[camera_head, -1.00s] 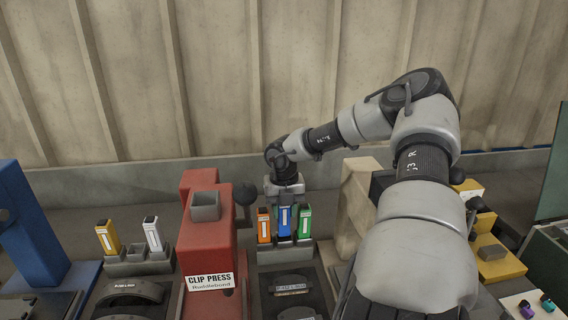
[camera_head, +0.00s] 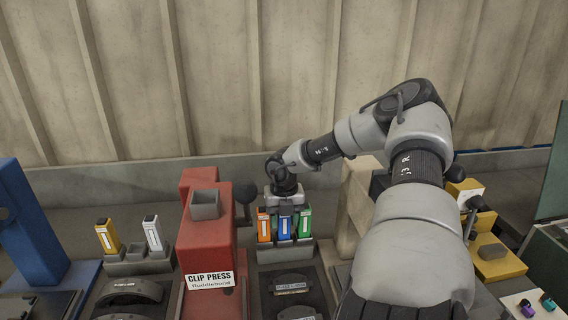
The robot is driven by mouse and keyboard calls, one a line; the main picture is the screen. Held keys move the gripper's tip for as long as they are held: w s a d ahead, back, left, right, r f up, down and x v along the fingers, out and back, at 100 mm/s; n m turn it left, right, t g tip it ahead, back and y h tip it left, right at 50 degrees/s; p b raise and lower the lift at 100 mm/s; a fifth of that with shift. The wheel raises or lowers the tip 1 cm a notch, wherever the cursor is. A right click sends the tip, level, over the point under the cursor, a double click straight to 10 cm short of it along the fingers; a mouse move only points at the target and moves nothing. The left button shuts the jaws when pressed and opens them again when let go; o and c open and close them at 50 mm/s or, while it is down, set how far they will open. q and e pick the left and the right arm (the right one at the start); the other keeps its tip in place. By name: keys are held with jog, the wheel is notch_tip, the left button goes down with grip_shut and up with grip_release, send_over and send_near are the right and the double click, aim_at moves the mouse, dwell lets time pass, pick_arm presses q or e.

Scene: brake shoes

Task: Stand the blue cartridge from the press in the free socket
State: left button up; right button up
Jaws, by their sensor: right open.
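The blue cartridge (camera_head: 285,229) stands upright in the middle of the grey rack (camera_head: 286,255), between the orange cartridge (camera_head: 264,226) and the green cartridge (camera_head: 304,224). It appears seated in the middle socket; its base is partly hidden by the rack's front. My right gripper (camera_head: 285,211) is open, pointing down directly over the blue cartridge, its fingers around or just above the top; I cannot tell which. The red clip press (camera_head: 210,235) stands to the left of the rack. My left gripper is out of view.
A second rack (camera_head: 136,266) at left holds a yellow cartridge (camera_head: 107,236) and a white cartridge (camera_head: 152,233). A beige block (camera_head: 357,200) stands close right of the rack. Brake shoes (camera_head: 291,288) lie in front. A yellow fixture (camera_head: 497,262) is at right.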

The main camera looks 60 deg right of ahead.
jog(key=shift+r+p, duration=0.3)
jog(key=shift+r, duration=0.05)
notch_tip(320, 180, up, 10)
jog(key=shift+r+b, duration=0.1)
jog(key=shift+b, duration=0.7)
jog(key=shift+r, duration=0.7)
jog(key=shift+r, duration=0.1)
